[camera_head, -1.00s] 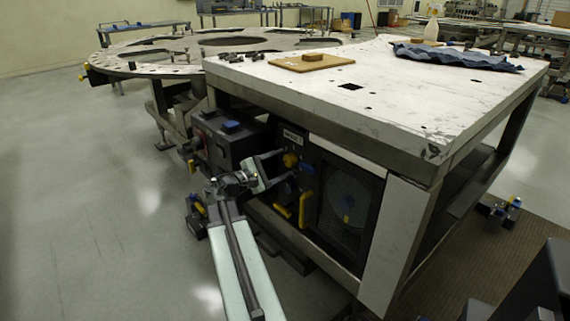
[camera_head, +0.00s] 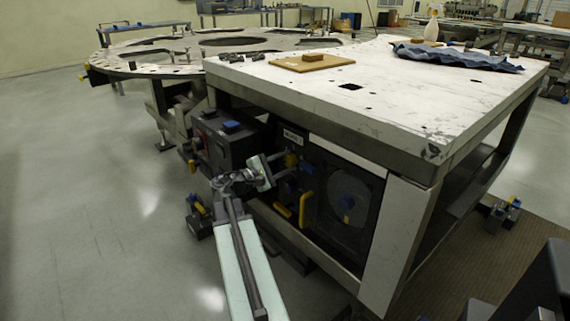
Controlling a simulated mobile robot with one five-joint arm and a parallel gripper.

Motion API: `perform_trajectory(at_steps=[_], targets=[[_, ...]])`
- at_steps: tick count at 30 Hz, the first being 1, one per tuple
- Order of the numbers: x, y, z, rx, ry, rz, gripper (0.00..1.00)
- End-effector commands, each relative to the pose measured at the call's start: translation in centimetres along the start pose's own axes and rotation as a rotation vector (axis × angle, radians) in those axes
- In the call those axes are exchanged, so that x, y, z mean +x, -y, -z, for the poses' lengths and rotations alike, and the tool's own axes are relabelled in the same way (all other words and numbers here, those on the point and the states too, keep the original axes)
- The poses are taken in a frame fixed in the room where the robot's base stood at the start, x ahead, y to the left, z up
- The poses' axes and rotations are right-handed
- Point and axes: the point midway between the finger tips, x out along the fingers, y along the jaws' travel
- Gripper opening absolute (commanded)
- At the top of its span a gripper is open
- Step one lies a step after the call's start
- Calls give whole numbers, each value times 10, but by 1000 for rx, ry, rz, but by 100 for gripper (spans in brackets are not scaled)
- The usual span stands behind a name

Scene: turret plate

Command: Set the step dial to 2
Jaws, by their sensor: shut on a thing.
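The white label (camera_head: 293,137) above the knob is too small to read. The dial's pointer and number marks cannot be made out.
Yellow handles (camera_head: 306,208) and a round mesh disc (camera_head: 348,198) are right of the knob. A dark box with a blue top piece (camera_head: 231,127) stands left. The white tabletop (camera_head: 400,105) overhangs the panel. Open floor (camera_head: 90,220) lies left.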

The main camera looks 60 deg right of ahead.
Motion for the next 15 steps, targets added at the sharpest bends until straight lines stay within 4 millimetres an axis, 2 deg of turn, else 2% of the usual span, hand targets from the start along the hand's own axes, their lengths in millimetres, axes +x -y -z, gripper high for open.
perform_trajectory(at_steps=[8, 15], targets=[[2, -2, 1, 168, -5, -5, 1], [3, -2, 1, 391, -8, -3, 1]])
